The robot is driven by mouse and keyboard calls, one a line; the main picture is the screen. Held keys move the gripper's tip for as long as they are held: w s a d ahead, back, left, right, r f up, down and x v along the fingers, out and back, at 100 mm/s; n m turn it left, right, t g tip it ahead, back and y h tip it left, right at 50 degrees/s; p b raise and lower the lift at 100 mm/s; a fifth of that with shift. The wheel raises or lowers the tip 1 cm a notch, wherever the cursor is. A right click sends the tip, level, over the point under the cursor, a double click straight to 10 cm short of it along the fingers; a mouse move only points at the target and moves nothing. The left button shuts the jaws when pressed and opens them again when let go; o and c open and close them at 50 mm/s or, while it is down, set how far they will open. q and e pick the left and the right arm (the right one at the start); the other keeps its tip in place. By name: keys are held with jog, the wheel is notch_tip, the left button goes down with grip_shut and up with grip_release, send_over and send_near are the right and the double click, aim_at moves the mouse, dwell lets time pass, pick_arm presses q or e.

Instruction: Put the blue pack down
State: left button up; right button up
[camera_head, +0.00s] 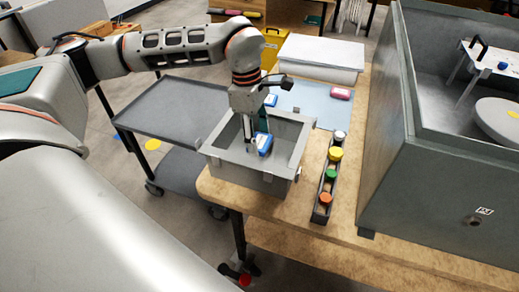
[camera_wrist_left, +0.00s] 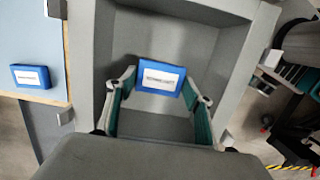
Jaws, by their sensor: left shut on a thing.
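My left gripper (camera_head: 252,146) reaches down into a grey open bin (camera_head: 237,176) on the wooden table. It is shut on a blue pack (camera_head: 264,143) with a white label. In the left wrist view the blue pack (camera_wrist_left: 161,77) sits between the two fingertips, inside the walls of the bin (camera_wrist_left: 236,75). I cannot tell whether the pack touches the bin floor. A second blue pack (camera_head: 270,100) lies on the light blue mat (camera_head: 312,101) behind the bin; it also shows in the left wrist view (camera_wrist_left: 31,77). My right gripper is not in view.
A pink pack (camera_head: 340,93) lies on the mat. A dark rack (camera_head: 322,198) with several coloured caps stands right of the bin. A large grey housing (camera_head: 440,165) fills the right. A grey cart (camera_head: 172,108) is at left, its top empty. A white box (camera_head: 318,58) stands behind.

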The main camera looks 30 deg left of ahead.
aim_at(259, 158)
pick_arm(q)
notch_tip(259, 158, down, 4)
jog(key=shift+f+b, duration=0.2)
jog(key=shift+b, duration=0.1)
jog(key=shift+f, duration=0.25)
jog(key=shift+r, duration=0.1)
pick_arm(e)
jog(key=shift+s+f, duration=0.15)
pick_arm(q)
jog(key=o, duration=0.9)
jog(key=shift+o, duration=1)
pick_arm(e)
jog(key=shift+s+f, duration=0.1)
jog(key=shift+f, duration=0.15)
pick_arm(q)
jog(key=r, duration=0.3)
jog(key=a+r+p, duration=0.1)
jog(key=r, duration=0.7)
jog(key=shift+s+a+p, duration=0.15)
jog(key=shift+a+p, duration=0.15)
jog(key=shift+p, duration=0.05)
jog(key=shift+s+r, duration=0.1)
jog(key=shift+r, duration=0.35)
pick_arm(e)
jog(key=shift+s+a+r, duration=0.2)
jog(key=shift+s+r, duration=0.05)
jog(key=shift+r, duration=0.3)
